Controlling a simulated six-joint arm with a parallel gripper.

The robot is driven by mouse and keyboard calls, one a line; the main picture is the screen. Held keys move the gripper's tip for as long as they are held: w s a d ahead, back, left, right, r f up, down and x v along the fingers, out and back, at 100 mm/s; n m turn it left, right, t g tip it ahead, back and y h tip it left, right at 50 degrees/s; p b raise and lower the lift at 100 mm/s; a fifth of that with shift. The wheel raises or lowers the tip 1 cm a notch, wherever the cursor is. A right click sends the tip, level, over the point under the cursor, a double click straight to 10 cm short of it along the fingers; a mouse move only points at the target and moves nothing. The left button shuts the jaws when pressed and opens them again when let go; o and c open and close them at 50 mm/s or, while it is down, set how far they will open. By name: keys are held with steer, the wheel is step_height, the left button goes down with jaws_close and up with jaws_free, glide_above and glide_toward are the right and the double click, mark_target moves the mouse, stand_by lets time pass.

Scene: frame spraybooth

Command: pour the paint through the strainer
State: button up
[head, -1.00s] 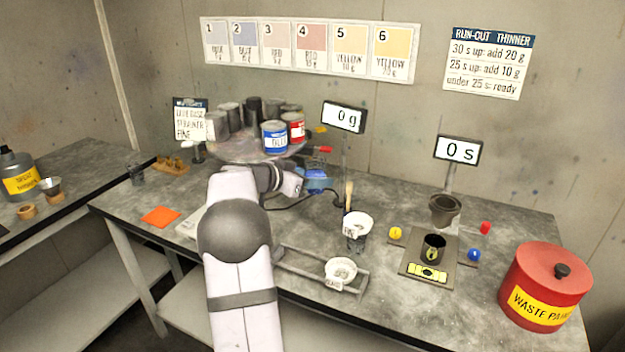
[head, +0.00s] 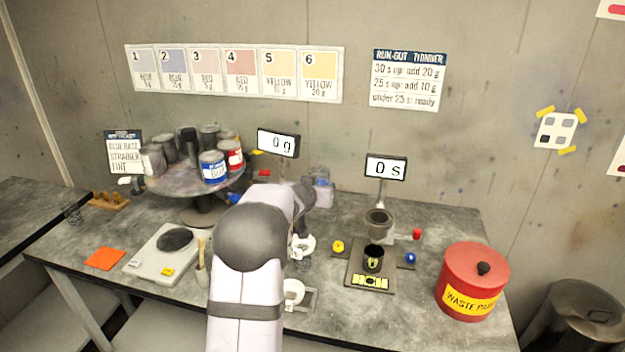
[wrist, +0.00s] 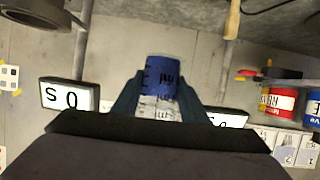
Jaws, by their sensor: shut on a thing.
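My gripper (wrist: 159,98) is shut on a clear cup (wrist: 161,82) with dark markings and blue paint in it. The cup also shows at the arm's end in the head view (head: 321,186), held above the table. The wrist picture is upside down, and the paint lies in the cup's lower part. A white strainer (head: 302,245) sits on a clear container (head: 303,264), partly hidden by my arm. Another white strainer (head: 293,291) rests in the rack at the front, also partly hidden. I cannot read their labels now.
The viscosity stand (head: 378,222) holds a dark cup (head: 373,258), with yellow, red and blue knobs around it. A red waste paint can (head: 472,285) stands at right. The scale (head: 150,262) and the turntable with tins (head: 214,166) are at left. The displays read 0 g and 0 s.

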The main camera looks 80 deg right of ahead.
steer(key=shift+s+a+f+n+t+p, duration=0.2)
steer(key=shift+s+f+n+t+p, duration=0.1)
steer(key=shift+s+f+p, duration=0.15)
steer(key=shift+s+a+f+n+t+p, duration=0.2)
steer(key=shift+s+f+n+t+p, duration=0.1)
steer(key=shift+s+f, duration=0.25)
steer(key=s+a+f+n+t+p, duration=0.2)
steer(key=s+a+f+p, duration=0.1)
steer(key=a+f, duration=0.2)
step_height(320, 180, down, 2)
steer(key=shift+s+a+t, duration=0.25)
steer(key=shift+a+t, duration=0.05)
steer(key=shift+a, duration=0.05)
steer(key=w+n+g, duration=0.2)
steer(key=n, duration=0.1)
steer(key=shift+f+n+g, duration=0.15)
steer(key=shift+n+g, duration=0.15)
steer(key=shift+w+a+f+n+g+b, duration=0.15)
steer(key=shift+f+n+g+b, duration=0.2)
steer(key=shift+b, duration=0.3)
